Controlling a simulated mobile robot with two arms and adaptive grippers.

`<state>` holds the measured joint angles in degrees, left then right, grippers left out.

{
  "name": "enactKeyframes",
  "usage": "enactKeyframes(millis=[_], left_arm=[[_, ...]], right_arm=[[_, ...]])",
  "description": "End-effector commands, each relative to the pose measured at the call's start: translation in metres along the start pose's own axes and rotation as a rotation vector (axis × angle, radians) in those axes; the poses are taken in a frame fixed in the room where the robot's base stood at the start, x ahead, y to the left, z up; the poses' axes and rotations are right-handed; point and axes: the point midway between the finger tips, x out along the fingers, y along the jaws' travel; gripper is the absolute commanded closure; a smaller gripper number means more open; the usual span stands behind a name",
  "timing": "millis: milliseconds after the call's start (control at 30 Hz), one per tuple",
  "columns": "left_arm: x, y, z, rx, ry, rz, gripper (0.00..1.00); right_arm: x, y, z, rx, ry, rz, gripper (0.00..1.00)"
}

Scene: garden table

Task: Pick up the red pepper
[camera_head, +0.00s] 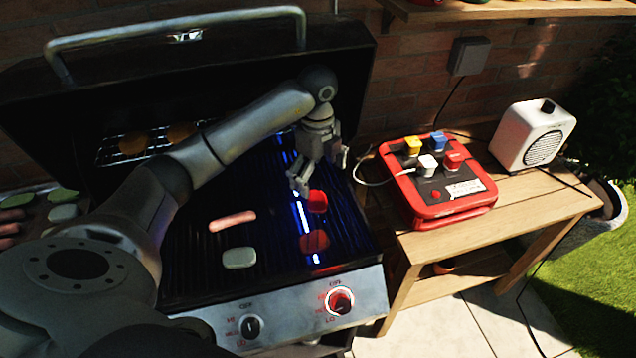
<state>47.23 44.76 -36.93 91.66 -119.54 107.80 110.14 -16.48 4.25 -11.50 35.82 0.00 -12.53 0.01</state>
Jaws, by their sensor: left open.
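Two red pieces lie on the dark grill grate. The brighter one, which looks like the red pepper (317,202), lies at the right part of the grate, below my gripper in the picture. A darker red round piece (314,241) lies nearer the grill's front; I cannot tell whether it is pepper too. My left gripper (320,176) is open and empty, fingers pointing down, just above and behind the brighter red piece and apart from it. My right gripper is not in view.
A sausage (232,221) and a pale slice (239,258) lie left on the grate. The open grill lid (190,75) rises behind my arm. A wooden side table (520,208) at right holds a red box (432,200) and a white speaker-like device (532,134).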

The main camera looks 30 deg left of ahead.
Motion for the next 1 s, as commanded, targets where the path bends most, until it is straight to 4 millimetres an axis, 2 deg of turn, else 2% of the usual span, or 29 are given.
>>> enactKeyframes(millis=[167, 267, 433, 533, 700, 933, 1000], left_arm=[[0.009, 0.002, 0.003, -0.009, -0.01, 0.011, 0.03], [0.019, 0.003, 0.003, -0.008, -0.009, 0.011, 0.03], [0.037, 0.005, 0.001, -0.008, -0.008, 0.011, 0.03], [0.052, 0.007, 0.001, -0.008, -0.008, 0.012, 0.03], [0.072, 0.006, 0.001, -0.007, -0.008, 0.007, 0.03], [0.075, 0.005, 0.001, -0.006, -0.009, 0.006, 0.03], [0.074, 0.005, 0.001, -0.006, -0.009, 0.006, 0.09]], right_arm=[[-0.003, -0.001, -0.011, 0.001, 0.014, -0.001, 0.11], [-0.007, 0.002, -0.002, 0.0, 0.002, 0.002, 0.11], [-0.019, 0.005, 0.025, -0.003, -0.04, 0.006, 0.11], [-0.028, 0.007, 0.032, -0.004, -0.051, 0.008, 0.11], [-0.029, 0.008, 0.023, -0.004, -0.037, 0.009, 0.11], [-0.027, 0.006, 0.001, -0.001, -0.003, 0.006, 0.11], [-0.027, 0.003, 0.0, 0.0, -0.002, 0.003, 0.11]])
